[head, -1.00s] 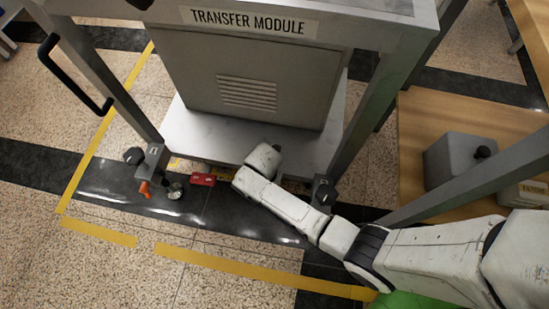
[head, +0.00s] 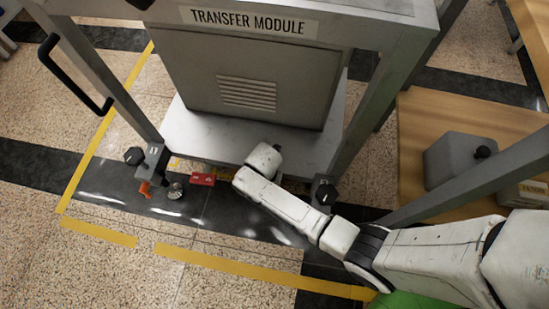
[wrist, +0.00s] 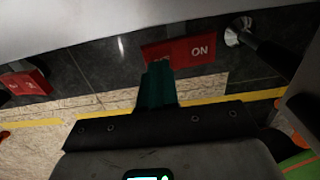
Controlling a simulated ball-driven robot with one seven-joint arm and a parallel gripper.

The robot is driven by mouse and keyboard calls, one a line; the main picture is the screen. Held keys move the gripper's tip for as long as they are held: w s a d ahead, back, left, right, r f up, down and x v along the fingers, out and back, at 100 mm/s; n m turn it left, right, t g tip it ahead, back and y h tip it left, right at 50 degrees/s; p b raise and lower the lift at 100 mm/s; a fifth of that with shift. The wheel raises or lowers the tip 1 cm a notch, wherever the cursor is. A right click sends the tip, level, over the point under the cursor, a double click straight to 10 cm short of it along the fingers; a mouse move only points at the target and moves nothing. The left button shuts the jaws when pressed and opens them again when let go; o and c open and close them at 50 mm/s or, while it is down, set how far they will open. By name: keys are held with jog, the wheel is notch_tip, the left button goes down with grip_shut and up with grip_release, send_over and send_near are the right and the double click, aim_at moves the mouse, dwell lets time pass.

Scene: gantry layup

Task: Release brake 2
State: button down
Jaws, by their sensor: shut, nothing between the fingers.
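In the wrist view a red brake pedal (wrist: 192,51) marked ON lies just beyond my gripper (wrist: 159,72). The gripper's dark teal fingers are shut and empty. Their tips overlap the pedal's lower left part and hide some of its marking; I cannot tell whether they touch it. No brake number is readable there. A second red pedal (wrist: 25,82) is at the left edge. In the head view a red pedal (head: 202,179) sits left of my arm's end, by the lower shelf. My fingers are hidden in that view.
The transfer module (head: 245,85) stands on legs above a grey shelf (head: 215,135). A wooden table (head: 415,155) stands right. Open floor with yellow tape lies in front.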

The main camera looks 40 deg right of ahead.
jog(key=shift+f+b, duration=0.8)
jog(key=shift+f, duration=0.35)
dwell(1.0)
notch_tip(320, 180, up, 7)
jog(key=p, duration=0.8)
jog(key=shift+r, duration=0.15)
dwell(0.6)
